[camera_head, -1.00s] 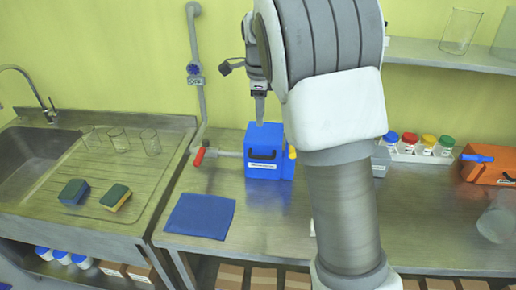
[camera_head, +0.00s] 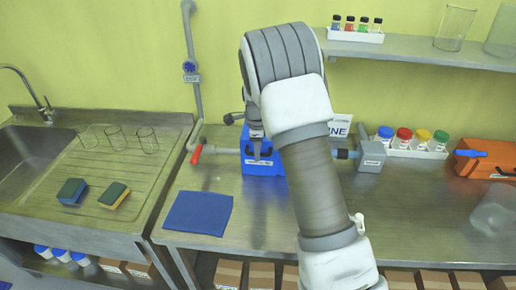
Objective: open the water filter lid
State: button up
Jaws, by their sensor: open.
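The water filter is a blue box (camera_head: 262,168) standing on the metal bench, with a pipe and red-handled valve on its left. My arm hides its right side and much of its top. My gripper (camera_head: 257,156) points down and overlaps the box's upper front in the picture. It is open and nothing shows between its fingers. The lid's edge and the dark front handle are mostly hidden behind the gripper, so I cannot tell whether the gripper touches them.
A grey pipe with the red valve handle (camera_head: 196,153) runs left of the box. A grey block (camera_head: 371,158) and a rack of coloured-lid bottles (camera_head: 412,141) stand to the right. A blue mat (camera_head: 198,213) lies in front.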

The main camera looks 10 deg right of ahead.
jog(key=shift+f, duration=0.15)
jog(key=shift+c, duration=0.2)
grip_shut()
dwell(1.2)
